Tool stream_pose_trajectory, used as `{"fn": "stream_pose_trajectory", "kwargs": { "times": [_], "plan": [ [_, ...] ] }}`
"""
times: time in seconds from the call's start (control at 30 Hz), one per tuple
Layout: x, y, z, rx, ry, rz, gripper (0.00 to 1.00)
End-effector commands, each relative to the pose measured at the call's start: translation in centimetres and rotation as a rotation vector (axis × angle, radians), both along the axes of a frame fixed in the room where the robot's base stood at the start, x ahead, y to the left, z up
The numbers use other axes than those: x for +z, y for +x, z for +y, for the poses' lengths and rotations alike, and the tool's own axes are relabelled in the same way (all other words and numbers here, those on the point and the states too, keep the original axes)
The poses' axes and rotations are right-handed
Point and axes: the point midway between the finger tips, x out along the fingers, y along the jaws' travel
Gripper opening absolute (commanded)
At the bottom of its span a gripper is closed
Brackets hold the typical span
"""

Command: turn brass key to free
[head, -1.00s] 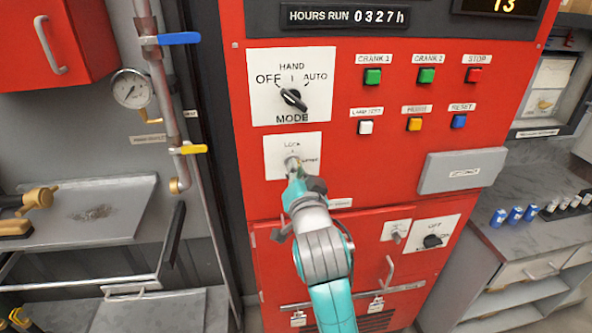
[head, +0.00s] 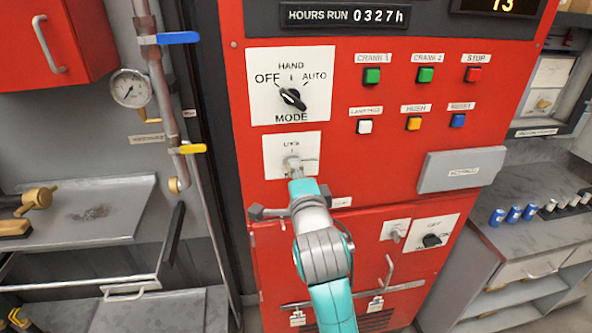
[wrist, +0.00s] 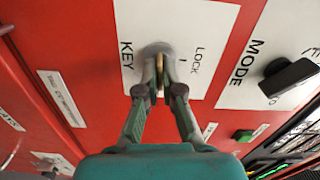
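The brass key (wrist: 160,66) sits in a round lock on a white plate (wrist: 205,40) marked KEY and LOCK. In the head view the plate (head: 277,147) is on the red panel below the mode switch. My gripper (wrist: 160,88) has both fingertips closed together on the key, one on each side. Only a narrow brass strip shows between them. In the head view my gripper (head: 294,172) covers most of the key and lock, and the label right of it is too small to read.
The black MODE knob (head: 293,99) is just above the key plate. Several push buttons, including a white one (head: 366,126), are to the right. A grey box (head: 462,170) juts out lower right. A pipe with a yellow lever (head: 193,149) stands at left.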

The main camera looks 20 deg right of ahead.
Motion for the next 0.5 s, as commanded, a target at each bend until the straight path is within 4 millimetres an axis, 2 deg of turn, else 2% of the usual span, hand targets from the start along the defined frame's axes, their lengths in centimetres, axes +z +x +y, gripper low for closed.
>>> {"fn": "stream_pose_trajectory", "kwargs": {
  "times": [0.2,0.5],
  "plan": [
    [-0.12,-0.01,-0.06,-0.001,0.088,-0.013,0.00],
    [-0.15,-0.01,-0.07,-0.002,0.131,-0.020,0.00]
  ]
}}
